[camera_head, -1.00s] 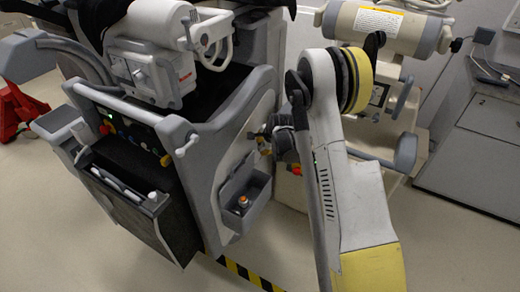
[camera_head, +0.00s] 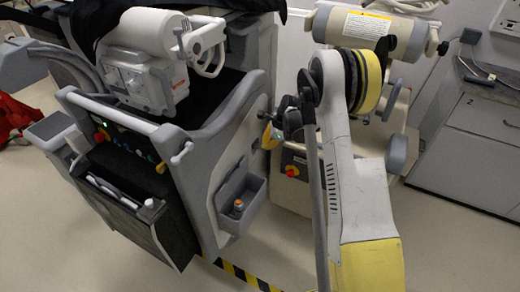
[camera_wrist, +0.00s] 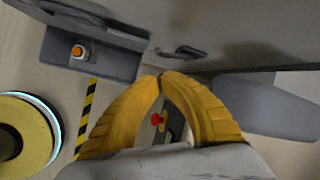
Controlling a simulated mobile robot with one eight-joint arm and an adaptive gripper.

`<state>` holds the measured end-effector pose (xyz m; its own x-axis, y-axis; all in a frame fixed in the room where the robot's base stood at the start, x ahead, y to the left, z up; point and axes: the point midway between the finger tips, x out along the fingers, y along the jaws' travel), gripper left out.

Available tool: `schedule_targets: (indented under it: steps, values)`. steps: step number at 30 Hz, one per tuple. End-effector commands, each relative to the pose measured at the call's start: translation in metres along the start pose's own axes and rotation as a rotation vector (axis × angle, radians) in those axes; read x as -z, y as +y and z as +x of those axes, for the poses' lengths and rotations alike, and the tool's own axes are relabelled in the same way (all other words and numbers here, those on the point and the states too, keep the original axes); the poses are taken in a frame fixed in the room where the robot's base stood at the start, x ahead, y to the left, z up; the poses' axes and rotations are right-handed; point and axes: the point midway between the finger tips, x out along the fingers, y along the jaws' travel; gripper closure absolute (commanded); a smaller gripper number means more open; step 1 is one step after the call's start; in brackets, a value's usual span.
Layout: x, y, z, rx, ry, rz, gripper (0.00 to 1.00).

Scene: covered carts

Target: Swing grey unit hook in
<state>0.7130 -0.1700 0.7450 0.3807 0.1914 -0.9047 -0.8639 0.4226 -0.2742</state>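The grey unit (camera_head: 217,150) is a cart with a black-covered top, standing left of my arm in the head view. In the wrist view its side panel (camera_wrist: 245,45) runs across the top. A small dark grey hook (camera_wrist: 183,52) sticks out from that panel, just beyond my fingertips. My gripper (camera_wrist: 160,78) has yellow fingers that arch and meet at the tips, with nothing visible between the tips. The fingertips look close to the hook; I cannot tell if they touch it. In the head view my gripper (camera_head: 268,136) is beside the unit's right side, partly hidden by my wrist.
A grey side bin (camera_head: 241,198) with an orange-topped item is on the unit's side, below my gripper. A second cart with a red button (camera_head: 292,171) stands behind my arm. A grey cabinet (camera_head: 470,140) is at the right. Striped tape (camera_head: 245,276) marks the floor.

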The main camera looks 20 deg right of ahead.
Motion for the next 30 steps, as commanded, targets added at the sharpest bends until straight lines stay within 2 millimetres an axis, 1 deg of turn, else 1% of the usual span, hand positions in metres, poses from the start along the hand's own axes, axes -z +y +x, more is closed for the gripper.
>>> schedule_targets:
  steps: [1,3,7,11,18,21,25,30]
  values:
    - [0.008,-0.009,-0.004,-0.049,-0.027,0.103,1.00]
    - [0.015,-0.011,-0.004,-0.109,-0.056,0.214,1.00]
    - [0.020,-0.011,-0.001,-0.163,-0.080,0.306,1.00]
    - [0.020,-0.008,0.013,-0.171,-0.084,0.319,1.00]
    - [0.016,-0.001,0.057,-0.169,-0.082,0.316,1.00]
    - [0.014,0.001,0.073,-0.168,-0.082,0.315,1.00]
    - [0.012,0.003,0.088,-0.168,-0.082,0.315,1.00]
    - [0.011,0.004,0.097,-0.168,-0.082,0.316,1.00]
